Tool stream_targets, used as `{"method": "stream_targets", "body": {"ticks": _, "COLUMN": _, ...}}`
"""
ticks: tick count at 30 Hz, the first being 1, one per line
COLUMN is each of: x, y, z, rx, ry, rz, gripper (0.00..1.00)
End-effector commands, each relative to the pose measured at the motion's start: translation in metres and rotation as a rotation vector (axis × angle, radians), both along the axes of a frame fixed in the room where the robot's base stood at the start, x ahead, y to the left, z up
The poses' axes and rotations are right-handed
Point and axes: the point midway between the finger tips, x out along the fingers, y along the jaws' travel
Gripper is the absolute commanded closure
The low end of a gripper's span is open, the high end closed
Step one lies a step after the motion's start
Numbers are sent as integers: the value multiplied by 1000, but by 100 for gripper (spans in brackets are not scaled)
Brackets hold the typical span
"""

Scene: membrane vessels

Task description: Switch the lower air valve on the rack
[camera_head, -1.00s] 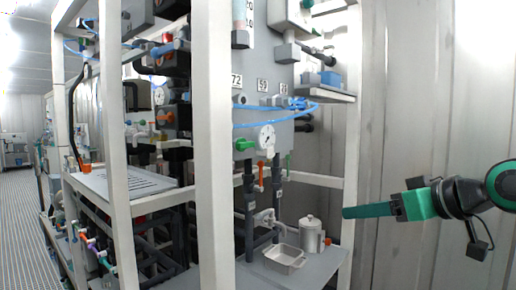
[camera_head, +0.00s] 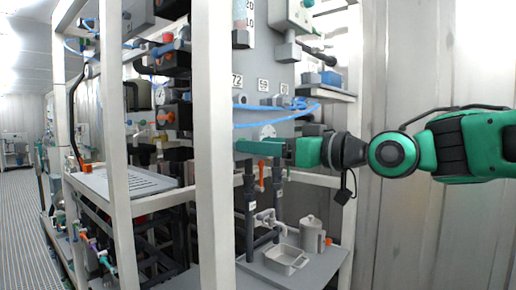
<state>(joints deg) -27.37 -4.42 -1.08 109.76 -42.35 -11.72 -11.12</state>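My gripper (camera_head: 240,147) reaches in from the right, in front of the gauge panel on the rack (camera_head: 345,110). Its long green fingers show as one bar pointing left, so I cannot tell whether they are open or shut. The fingertips lie over the spot of the green valve handle, which is hidden behind them; contact cannot be told. A red-orange valve handle (camera_head: 261,174) on a dark vertical pipe shows just below the fingers. The round pressure gauge (camera_head: 266,131) is partly covered by the gripper. I cannot tell which handle is the lower air valve.
Blue air tubing (camera_head: 275,123) loops just above the gripper. A white rack post (camera_head: 213,170) stands left of the fingertips. Below, a metal tray (camera_head: 287,259) and a lidded metal jug (camera_head: 312,234) stand on the lower shelf.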

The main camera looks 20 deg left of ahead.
Motion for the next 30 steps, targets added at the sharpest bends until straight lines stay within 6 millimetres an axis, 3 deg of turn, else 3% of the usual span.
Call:
{"method": "stream_targets", "body": {"ticks": 6, "x": 7, "y": 17, "z": 0, "rx": 0, "ry": 1, "rz": 1, "gripper": 41}}
{"method": "stream_targets", "body": {"ticks": 16, "x": 8, "y": 20, "z": 0, "rx": 0, "ry": 1, "rz": 0, "gripper": 41}}
{"method": "stream_targets", "body": {"ticks": 21, "x": 8, "y": 19, "z": 0, "rx": 0, "ry": 1, "rz": -1, "gripper": 81}}
{"method": "stream_targets", "body": {"ticks": 30, "x": 9, "y": 18, "z": 0, "rx": -7, "ry": -18, "rz": -3, "gripper": 82}}
